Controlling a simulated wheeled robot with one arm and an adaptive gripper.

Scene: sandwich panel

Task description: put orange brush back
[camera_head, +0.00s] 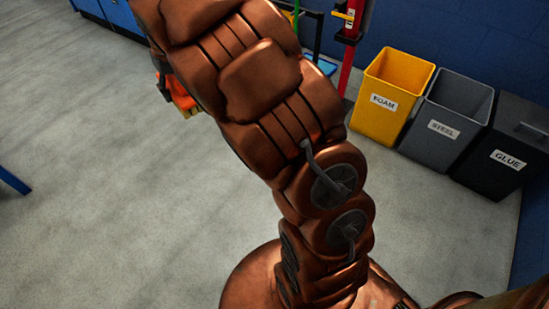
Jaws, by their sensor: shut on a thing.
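My copper-coloured arm rises through the middle of the head camera view and runs out past the top edge. My gripper is not visible in this view. An orange and dark object (182,97) shows partly behind the arm's left side, above the grey floor. The arm hides much of it, and I cannot tell whether it is the orange brush. No other orange item is in sight.
A yellow FOAM bin (371,121), a grey STEEL bin (423,147) and a black GLUE bin (481,181) stand along the blue wall. A red post (347,60) stands left of them. Blue cabinets (108,14) are at the upper left.

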